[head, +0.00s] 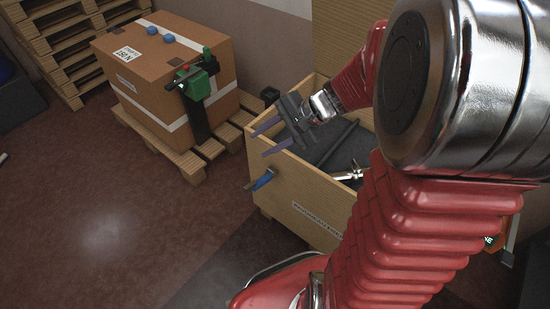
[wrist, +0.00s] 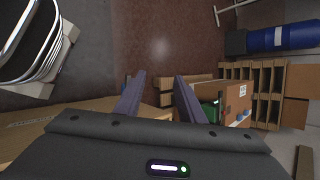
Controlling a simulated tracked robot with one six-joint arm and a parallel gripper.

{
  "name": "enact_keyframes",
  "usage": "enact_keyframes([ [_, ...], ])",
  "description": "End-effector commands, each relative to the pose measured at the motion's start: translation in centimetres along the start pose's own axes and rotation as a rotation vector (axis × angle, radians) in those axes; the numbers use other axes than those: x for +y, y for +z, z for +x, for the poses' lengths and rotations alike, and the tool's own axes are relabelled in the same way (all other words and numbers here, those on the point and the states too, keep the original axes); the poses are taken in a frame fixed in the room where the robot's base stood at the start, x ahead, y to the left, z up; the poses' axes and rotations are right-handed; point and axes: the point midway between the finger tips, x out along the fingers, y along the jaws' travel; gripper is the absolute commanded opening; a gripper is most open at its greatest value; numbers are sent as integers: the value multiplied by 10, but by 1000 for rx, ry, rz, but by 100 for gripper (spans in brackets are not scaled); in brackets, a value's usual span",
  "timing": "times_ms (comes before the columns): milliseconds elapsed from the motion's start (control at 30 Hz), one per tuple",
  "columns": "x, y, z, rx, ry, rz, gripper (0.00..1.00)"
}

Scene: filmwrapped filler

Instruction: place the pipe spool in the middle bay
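My gripper (head: 258,144) is above the left end of an open wooden crate (head: 300,196), with its two purple fingers spread and nothing between them. The wrist view also shows the fingers (wrist: 160,80) apart and empty. The crate has a dark grey lining (head: 338,140) inside; my arm hides its right part, and I cannot make out the separate bays. A shiny metal piece with a brassy part (head: 347,174) lies in the crate near its front wall. It may be the pipe spool, but it is too small and partly covered to tell.
A cardboard box (head: 150,95) with white bands stands on a pallet (head: 185,165) left of the crate, with a green and red tool (head: 197,82) at its side. A blue-handled thing (head: 260,180) sticks out from the crate's wall. Stacked pallets (head: 60,35) stand behind.

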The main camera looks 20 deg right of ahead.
Motion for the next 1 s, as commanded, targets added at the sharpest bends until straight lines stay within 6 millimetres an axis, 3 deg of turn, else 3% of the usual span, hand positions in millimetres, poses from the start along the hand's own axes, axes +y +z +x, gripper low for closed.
enact_keyframes([
  [100,2,30,-8,17,69,-149,36],
  [400,18,83,-32,86,228,-503,36],
  [700,33,116,-64,191,361,-849,36],
  [1000,42,135,-100,333,462,-1166,36],
])
